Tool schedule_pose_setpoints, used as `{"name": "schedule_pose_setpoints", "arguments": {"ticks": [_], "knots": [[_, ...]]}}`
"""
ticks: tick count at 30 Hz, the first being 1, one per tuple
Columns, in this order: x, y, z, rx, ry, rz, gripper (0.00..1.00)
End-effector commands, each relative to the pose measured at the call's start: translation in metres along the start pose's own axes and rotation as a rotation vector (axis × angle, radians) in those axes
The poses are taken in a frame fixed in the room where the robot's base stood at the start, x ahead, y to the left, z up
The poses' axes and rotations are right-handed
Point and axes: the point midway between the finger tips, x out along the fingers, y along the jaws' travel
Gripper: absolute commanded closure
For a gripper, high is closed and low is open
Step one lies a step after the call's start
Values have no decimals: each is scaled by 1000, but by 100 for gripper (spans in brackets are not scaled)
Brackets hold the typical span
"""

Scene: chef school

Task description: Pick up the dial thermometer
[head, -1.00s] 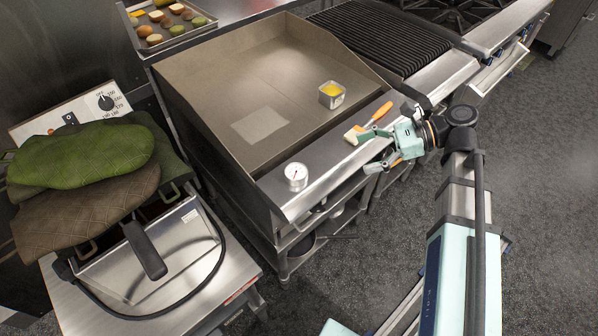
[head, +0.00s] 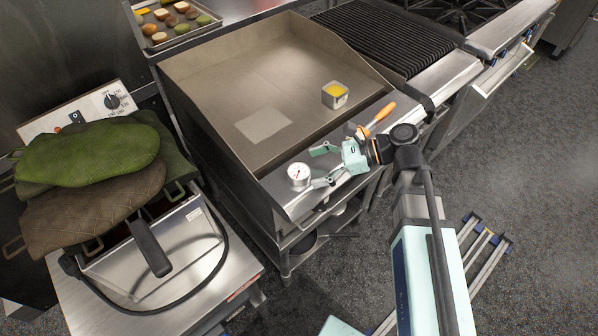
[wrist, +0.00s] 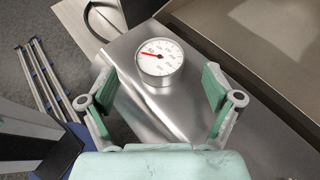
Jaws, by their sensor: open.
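The dial thermometer (head: 299,174) has a round white face with a red needle and a short steel body. It stands on the steel front ledge of the griddle, near its left end. My gripper (head: 318,166) is just right of it in the head view, fingers spread and pointing at it. In the wrist view the thermometer (wrist: 160,58) lies ahead of my open gripper (wrist: 158,90), roughly centred and a little beyond the fingertips.
A brush with an orange handle (head: 380,115) lies on the ledge behind my gripper. A small metal pan with yellow content (head: 335,95) sits on the griddle. Oven mitts (head: 85,155) lie at left.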

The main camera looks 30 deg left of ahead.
Motion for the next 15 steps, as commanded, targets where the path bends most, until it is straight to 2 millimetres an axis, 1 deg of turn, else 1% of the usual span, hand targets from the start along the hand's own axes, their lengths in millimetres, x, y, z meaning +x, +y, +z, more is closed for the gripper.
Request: {"name": "schedule_pose_setpoints", "arguments": {"ticks": [1,6,10,15], "knots": [[8,1,1,1,0,5,10],[30,1,0,0,0,3,10],[39,1,0,1,0,2,10],[40,0,-1,0,0,1,10]]}}
